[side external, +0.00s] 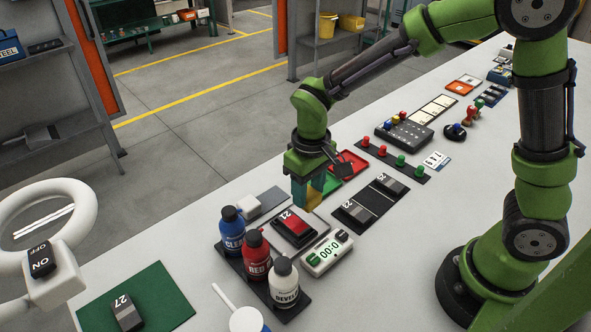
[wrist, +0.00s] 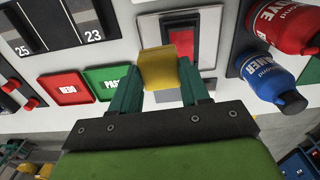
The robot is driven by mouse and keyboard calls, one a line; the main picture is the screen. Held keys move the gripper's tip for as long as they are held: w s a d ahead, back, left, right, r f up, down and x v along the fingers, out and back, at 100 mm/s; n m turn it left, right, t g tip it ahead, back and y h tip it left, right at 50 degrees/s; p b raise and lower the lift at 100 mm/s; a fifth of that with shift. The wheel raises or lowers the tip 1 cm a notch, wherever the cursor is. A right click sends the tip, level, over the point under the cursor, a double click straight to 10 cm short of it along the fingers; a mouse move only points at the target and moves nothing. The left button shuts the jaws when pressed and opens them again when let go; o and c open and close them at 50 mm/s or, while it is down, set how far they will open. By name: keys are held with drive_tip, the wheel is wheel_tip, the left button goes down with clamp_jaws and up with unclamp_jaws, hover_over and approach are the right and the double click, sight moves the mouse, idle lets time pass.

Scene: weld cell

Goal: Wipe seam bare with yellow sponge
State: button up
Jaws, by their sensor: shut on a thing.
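My gripper (side external: 306,192) is shut on the yellow sponge (side external: 314,201). In the wrist view the sponge (wrist: 158,69) sits between my two teal fingers (wrist: 160,92). The seam line under the red cannot be made out. I cannot tell whether the sponge touches the coupon.
Blue cleaner (side external: 232,230), red penetrant (side external: 256,254) and white developer (side external: 284,281) bottles stand close by in a dark rack. A timer (side external: 327,253) lies beside the coupon. Red redo (wrist: 66,88) and green pass (wrist: 107,80) areas adjoin. Coupons 23 and 25 (side external: 354,211) lie on a dark strip.

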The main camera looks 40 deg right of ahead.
drive_tip(key=w+a+r, duration=0.3)
drive_tip(key=w, duration=0.1)
drive_tip(key=shift+s+a+f, duration=0.1)
drive_tip(key=shift+a+f, duration=0.05)
drive_tip(key=shift+f, duration=3.4)
drive_tip(key=shift+s+f, duration=0.15)
drive_tip(key=shift+s, duration=1.7)
drive_tip(key=shift+c, duration=0.4)
drive_tip(key=shift+s, duration=1.9)
drive_tip(key=shift+w, duration=3.85)
wheel_tip(320, 180, up, 8)
